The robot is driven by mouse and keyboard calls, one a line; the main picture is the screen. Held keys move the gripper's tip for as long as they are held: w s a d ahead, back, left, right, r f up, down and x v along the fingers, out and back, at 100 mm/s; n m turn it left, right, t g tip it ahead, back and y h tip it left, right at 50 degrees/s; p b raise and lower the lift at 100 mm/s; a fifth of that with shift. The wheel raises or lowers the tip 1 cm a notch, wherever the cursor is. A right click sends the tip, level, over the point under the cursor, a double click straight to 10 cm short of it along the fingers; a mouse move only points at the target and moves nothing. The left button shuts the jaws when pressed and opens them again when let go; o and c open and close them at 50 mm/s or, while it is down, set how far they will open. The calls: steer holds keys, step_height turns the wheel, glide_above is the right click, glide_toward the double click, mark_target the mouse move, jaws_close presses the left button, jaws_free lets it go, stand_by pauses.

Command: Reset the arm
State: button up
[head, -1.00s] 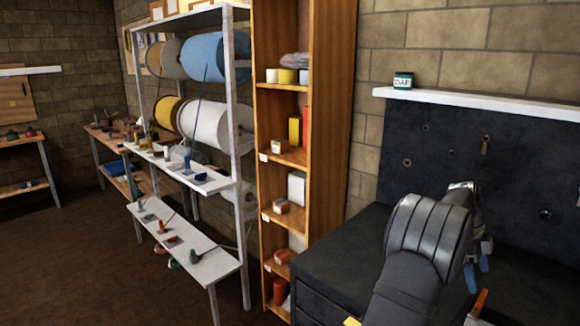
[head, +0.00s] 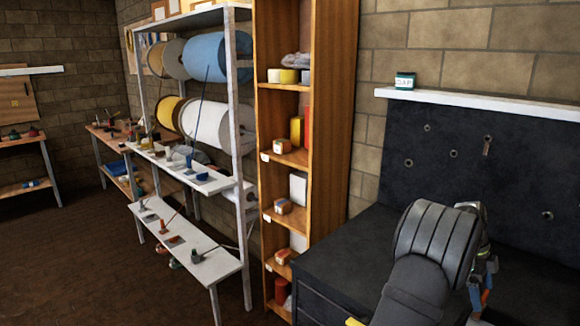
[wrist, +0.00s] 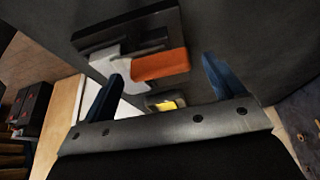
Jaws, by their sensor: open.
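My gripper (wrist: 162,85) is open, with its two blue fingers apart and nothing between them that I can see held. In the head view my gripper (head: 480,294) is mostly hidden behind my own grey arm, over the dark bench at the right. In the wrist view an orange piece (wrist: 160,65) with a pale grey part lies beyond the fingertips on a dark surface. I cannot tell whether the fingers touch anything.
The dark bench (head: 335,262) has a dark pegboard (head: 410,130) behind it, under a white shelf (head: 470,103) with a green tin (head: 405,81). A tall wooden shelf unit (head: 335,130) stands left of the bench. A small yellow thing (wrist: 166,104) lies near the gripper.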

steer(key=v, duration=1.6)
steer(key=x, duration=1.6)
steer(key=shift+f, duration=0.15)
steer(key=shift+s+d+f, duration=0.15)
steer(key=shift+f, duration=0.15)
steer(key=n+t, duration=0.1)
steer(key=n, duration=0.3)
steer(key=shift+s+r+h, duration=0.1)
steer(key=shift+h, duration=0.3)
steer(key=n+t, duration=0.1)
steer(key=n, duration=0.1)
steer(key=n+t, duration=0.1)
steer(key=n, duration=0.2)
steer(key=shift+s+n+h, duration=0.15)
steer(key=shift+n+h, duration=0.15)
steer(key=n+t, duration=0.1)
steer(key=n, duration=0.2)
steer(key=shift+s+n+t, duration=0.1)
steer(key=shift+n+t, duration=0.2)
steer(key=shift+n+t+y, duration=0.4)
steer(key=shift+n+t, duration=0.4)
steer(key=shift+n, duration=1.2)
steer(key=shift+o, duration=0.4)
